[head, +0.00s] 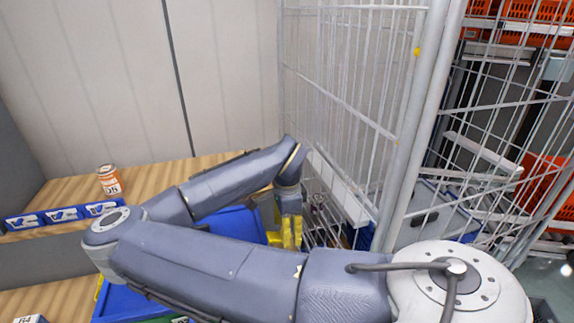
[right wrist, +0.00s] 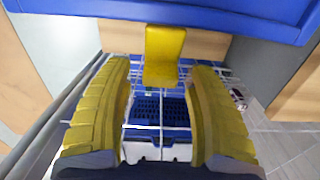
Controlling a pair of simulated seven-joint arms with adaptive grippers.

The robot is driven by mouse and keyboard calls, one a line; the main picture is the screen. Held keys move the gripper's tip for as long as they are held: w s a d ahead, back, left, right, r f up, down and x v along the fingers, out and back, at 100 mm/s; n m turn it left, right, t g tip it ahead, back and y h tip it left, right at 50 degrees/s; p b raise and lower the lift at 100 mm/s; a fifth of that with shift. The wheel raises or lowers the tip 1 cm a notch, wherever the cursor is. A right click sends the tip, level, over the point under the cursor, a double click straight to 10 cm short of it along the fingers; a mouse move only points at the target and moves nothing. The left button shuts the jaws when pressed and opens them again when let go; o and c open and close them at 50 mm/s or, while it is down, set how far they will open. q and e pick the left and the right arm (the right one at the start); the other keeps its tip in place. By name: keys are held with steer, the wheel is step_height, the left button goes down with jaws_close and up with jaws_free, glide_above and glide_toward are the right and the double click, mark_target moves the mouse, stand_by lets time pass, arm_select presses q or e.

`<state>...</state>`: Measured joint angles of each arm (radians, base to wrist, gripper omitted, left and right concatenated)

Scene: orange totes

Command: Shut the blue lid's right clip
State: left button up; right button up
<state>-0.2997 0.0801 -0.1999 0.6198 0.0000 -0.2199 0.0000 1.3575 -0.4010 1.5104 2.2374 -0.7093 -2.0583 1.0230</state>
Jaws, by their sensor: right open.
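The blue lid (right wrist: 200,14) spans the top of the right wrist view. A yellow clip (right wrist: 165,55) sticks out from its near edge and looks swung open. My right gripper (right wrist: 160,110) has its two yellow fingers spread, one on each side of the clip's line. The clip's free end shows in the gap near the fingertips, and I see no contact. In the head view the lid (head: 233,222) is mostly hidden behind my right arm. The right gripper (head: 291,232) is at the lid's right side there. The clip cannot be told apart there. My left gripper is not in view.
A wire cage (head: 345,70) stands close on the right of the gripper. A can (head: 109,180) and small blue bins (head: 60,217) stand on the wooden shelf at left. Orange totes (head: 543,180) are behind the cage. A blue crate (right wrist: 160,105) lies below in the wrist view.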

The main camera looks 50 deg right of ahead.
steer(key=shift+f, duration=0.45)
steer(key=c, duration=1.2)
